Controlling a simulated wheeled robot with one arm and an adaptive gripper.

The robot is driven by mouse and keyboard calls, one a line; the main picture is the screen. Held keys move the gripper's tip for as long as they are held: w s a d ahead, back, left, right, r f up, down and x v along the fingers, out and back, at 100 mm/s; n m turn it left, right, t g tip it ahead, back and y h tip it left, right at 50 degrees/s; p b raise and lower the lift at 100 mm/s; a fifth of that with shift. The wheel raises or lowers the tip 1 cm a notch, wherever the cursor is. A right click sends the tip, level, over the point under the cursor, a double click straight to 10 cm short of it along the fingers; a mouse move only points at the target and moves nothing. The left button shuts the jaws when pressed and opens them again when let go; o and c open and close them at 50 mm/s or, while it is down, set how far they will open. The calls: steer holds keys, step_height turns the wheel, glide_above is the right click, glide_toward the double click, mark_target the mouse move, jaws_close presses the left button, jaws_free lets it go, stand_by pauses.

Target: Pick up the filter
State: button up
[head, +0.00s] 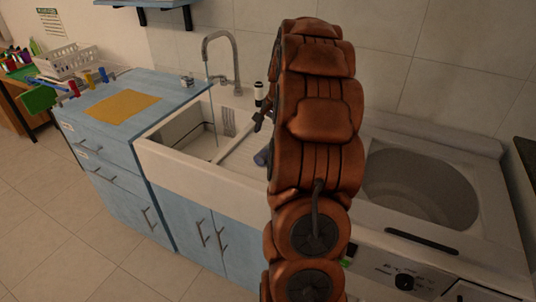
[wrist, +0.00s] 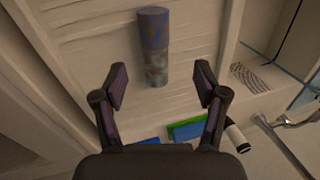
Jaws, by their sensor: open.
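A mottled blue and grey-brown cylinder (wrist: 154,48) lies on the pale ribbed surface beside the basin in the wrist view. It looks like the filter, though no label shows. In the head view a bluish end of it (head: 262,157) shows at the left edge of my arm. My gripper (wrist: 160,88) is open and empty, with one finger on each side of the cylinder's line. The cylinder's near end lies around the fingertips, and no contact shows. In the head view my gripper (head: 262,121) is mostly hidden behind my arm.
A small white and black cylinder (wrist: 238,136) stands close to the right finger. Green (wrist: 188,129) and blue pieces lie below the gripper. The sink basin (head: 190,135) and tap (head: 236,65) are to the left, a round basin (head: 420,185) to the right.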

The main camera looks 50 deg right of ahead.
mark_target(267, 149)
steer(key=shift+d+f, duration=0.25)
steer(key=shift+p+x, duration=0.35)
steer(key=shift+x, duration=0.7)
steer(key=x, duration=0.1)
steer(key=p+x, duration=0.1)
steer(key=x, duration=0.2)
steer(key=shift+s+a+f+p, duration=0.2)
steer(key=shift+s+p, duration=0.15)
steer(key=shift+p, duration=0.05)
steer(key=shift+w+f, duration=0.15)
steer(key=shift+f, duration=0.35)
steer(key=c, duration=1.4)
steer(key=shift+o, duration=0.2)
steer(key=shift+r, duration=0.1)
